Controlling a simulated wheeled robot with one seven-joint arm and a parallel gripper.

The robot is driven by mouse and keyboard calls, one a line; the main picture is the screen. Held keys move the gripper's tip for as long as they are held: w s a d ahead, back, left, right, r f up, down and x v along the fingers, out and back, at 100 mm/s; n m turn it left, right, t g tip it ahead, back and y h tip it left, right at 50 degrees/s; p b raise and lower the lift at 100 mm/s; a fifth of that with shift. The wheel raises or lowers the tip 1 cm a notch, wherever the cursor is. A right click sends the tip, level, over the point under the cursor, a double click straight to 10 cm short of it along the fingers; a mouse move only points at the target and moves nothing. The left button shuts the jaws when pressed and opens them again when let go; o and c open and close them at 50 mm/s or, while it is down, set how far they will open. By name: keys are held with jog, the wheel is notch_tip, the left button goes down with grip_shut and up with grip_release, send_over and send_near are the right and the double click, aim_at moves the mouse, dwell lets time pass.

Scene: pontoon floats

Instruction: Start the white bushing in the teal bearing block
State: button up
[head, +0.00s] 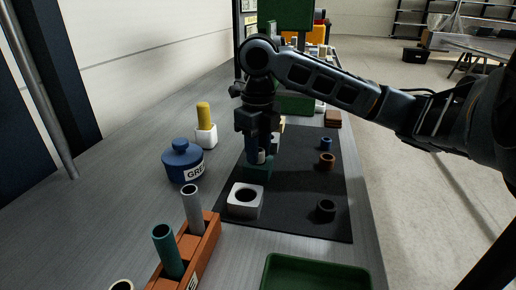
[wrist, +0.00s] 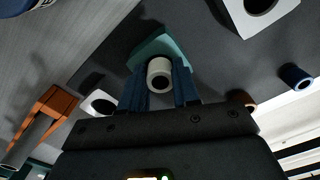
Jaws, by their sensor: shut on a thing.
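The teal bearing block (head: 257,172) stands on the black mat, below my gripper in the head view. My gripper (head: 258,153) points down and its blue fingers are shut on the white bushing (head: 262,157). In the wrist view the white bushing (wrist: 160,72) sits between the two fingers, its open end facing the camera. The teal block (wrist: 168,46) shows just behind it, partly covered by the bushing and fingers. The bushing is at or close over the block's top. The bore is hidden, so I cannot tell whether the bushing has entered it.
A white block (head: 245,202) with a large hole stands close in front of the teal block. Blue (head: 326,144), brown (head: 327,160) and black (head: 326,209) rings lie to the right on the mat (head: 300,185). A blue pot (head: 182,163), orange rack (head: 205,240) and green tray (head: 315,272) surround it.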

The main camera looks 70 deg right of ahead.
jog(key=shift+f, duration=0.15)
jog(key=o, duration=1.1)
jog(key=shift+r, duration=3.9)
jog(key=shift+s, duration=0.1)
